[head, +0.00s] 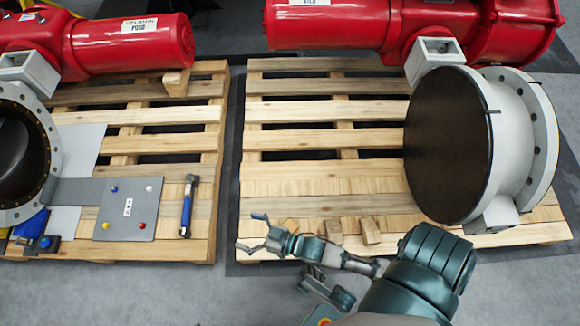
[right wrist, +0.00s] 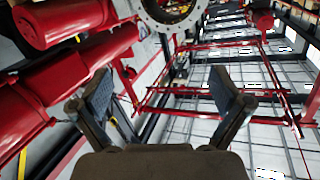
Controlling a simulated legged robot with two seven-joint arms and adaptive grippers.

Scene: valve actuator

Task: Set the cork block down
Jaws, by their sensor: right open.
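My right gripper (head: 256,233) is open over the front left corner of the right pallet (head: 300,140). In the right wrist view its two fingers (right wrist: 162,95) stand wide apart with nothing between them. Two small tan blocks, one on the left (head: 333,231) and one on the right (head: 370,231), sit at the pallet's front edge, right of the gripper and behind my forearm. I cannot tell whether either is the cork block. My left gripper is not in view.
A large white valve with a dark disc (head: 447,145) stands on the right pallet, below a red actuator (head: 345,25). The left pallet (head: 130,115) holds a grey panel (head: 128,208) and a blue-handled tool (head: 187,205). The middle slats of the right pallet are clear.

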